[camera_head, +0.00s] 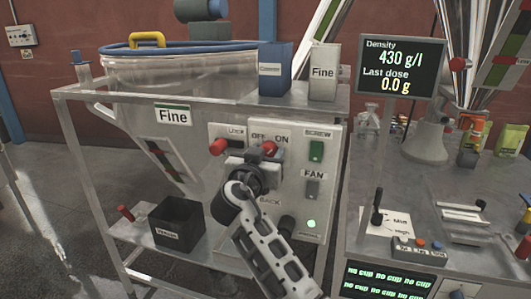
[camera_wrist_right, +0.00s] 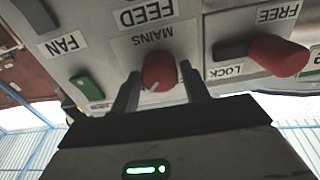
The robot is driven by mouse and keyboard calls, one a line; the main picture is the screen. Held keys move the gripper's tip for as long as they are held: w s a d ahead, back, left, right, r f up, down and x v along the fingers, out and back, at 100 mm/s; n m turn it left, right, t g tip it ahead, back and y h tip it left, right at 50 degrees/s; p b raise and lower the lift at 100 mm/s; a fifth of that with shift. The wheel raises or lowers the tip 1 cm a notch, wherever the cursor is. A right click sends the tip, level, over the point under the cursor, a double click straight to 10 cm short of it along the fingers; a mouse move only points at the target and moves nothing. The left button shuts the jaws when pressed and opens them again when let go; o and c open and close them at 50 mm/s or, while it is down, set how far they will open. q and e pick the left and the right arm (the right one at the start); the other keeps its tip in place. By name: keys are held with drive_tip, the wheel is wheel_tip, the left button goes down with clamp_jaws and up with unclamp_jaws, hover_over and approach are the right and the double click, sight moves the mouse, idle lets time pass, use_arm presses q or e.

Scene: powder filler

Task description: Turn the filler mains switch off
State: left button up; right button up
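The mains switch is a red round knob (camera_head: 269,147) on the filler's white control panel (camera_head: 328,190), under OFF and ON labels. In the right wrist view, upside down, the red knob (camera_wrist_right: 158,72) sits by the MAINS label. My right gripper (camera_wrist_right: 160,80) has one finger on each side of the knob, with narrow gaps showing, so it looks open around it. In the head view the right gripper (camera_head: 260,160) is in front of the panel and hides part of it. I cannot tell which way the knob points. My left gripper is in neither view.
A red lock knob (camera_head: 218,146) sits left of the mains switch. A green screw switch (camera_head: 316,151) and a grey fan switch (camera_head: 312,188) are to the right. A green lamp (camera_head: 311,224) glows low on the panel. A black bin (camera_head: 178,222) stands on the lower shelf.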

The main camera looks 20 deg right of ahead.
drive_tip(key=c, duration=0.6)
